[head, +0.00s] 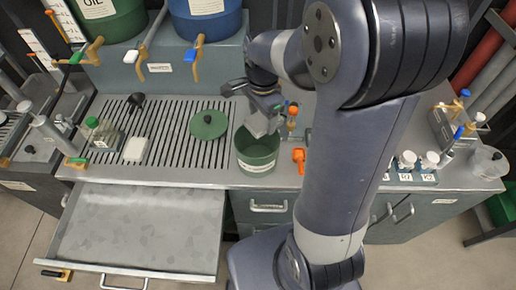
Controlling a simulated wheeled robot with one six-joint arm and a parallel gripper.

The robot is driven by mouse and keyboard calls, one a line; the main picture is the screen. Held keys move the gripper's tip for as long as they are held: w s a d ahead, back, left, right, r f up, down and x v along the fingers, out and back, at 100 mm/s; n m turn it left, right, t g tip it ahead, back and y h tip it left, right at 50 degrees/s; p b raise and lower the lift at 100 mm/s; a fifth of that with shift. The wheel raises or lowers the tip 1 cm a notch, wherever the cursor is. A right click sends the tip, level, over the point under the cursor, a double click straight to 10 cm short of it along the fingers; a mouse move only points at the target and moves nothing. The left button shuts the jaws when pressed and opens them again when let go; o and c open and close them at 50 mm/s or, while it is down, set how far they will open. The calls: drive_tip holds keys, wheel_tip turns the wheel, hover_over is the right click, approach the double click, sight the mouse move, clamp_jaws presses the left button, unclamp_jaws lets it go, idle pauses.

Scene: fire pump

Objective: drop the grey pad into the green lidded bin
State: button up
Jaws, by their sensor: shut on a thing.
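The green bin (257,161) stands open on the worktop, near the front edge. My gripper (264,116) points down over the bin's back rim. It is shut on the grey pad (259,126), which hangs above the bin's mouth. The arm's wrist hides part of the gripper from above.
A white block (135,149) and a jar with a green cap (103,132) sit on the grating (160,170). An orange-handled item (299,156) is right of the bin. An open drawer (140,230) juts out at front left. Oil and blue tanks (207,18) stand behind.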

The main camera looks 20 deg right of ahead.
drive_tip(key=shift+f+b, duration=0.7)
drive_tip(key=shift+f, duration=0.65)
drive_tip(key=o, duration=1)
drive_tip(key=shift+r, duration=0.15)
wheel_tip(320, 180, up, 11)
drive_tip(key=shift+f+b, duration=0.15)
drive_tip(key=shift+b, duration=0.45)
